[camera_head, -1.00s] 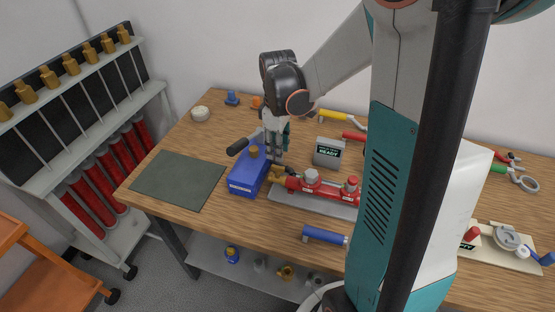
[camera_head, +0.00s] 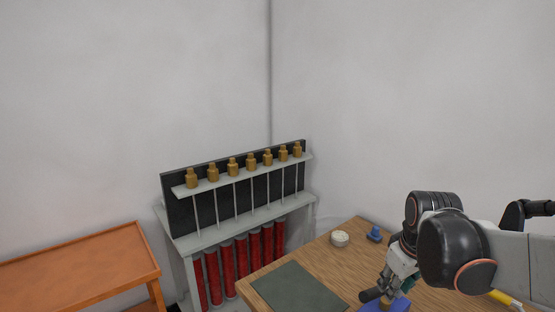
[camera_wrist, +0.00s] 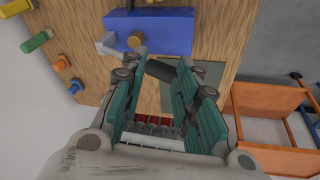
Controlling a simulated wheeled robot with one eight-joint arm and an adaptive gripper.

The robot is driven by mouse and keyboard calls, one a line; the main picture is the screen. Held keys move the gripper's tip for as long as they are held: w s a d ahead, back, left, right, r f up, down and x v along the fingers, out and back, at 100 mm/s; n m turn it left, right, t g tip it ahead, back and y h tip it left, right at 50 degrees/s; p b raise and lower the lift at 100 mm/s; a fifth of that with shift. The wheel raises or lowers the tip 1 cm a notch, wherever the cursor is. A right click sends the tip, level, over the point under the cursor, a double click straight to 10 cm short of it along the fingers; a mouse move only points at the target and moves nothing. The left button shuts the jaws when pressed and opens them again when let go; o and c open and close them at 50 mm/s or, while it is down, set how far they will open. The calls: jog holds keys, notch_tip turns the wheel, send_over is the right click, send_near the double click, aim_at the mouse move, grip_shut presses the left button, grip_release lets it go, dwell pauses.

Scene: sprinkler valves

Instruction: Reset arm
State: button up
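My arm enters from the right in the head view. My gripper (camera_head: 388,284) is above the wooden table, near the blue block (camera_head: 398,307) at the bottom edge of the picture. In the wrist view my gripper (camera_wrist: 158,75) has its two teal-padded fingers apart, with nothing held between them. The blue block also shows there (camera_wrist: 170,30), beyond the fingertips, with a brass piece (camera_wrist: 135,40) at it. A black handle (camera_wrist: 160,70) shows between the fingertips.
A dark green mat (camera_head: 298,288) lies on the wooden table (camera_head: 345,265). A white round item (camera_head: 340,239) and a blue fitting (camera_head: 375,234) stand behind. A rack (camera_head: 180,243) with brass sprinkler heads and red cylinders stands left of the table. An orange cart (camera_head: 80,262) is further left.

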jog(key=s+a+m+t+b, duration=0.2)
jog(key=s+a, duration=0.5)
jog(key=s, duration=0.6)
jog(key=m+t, duration=0.1)
jog(key=m, duration=0.1)
jog(key=shift+s+a+r+m+t+b, duration=0.15)
jog(key=shift+r+m+t+b, duration=0.15)
jog(key=shift+r+t+b, duration=0.1)
jog(key=shift+f, duration=0.1)
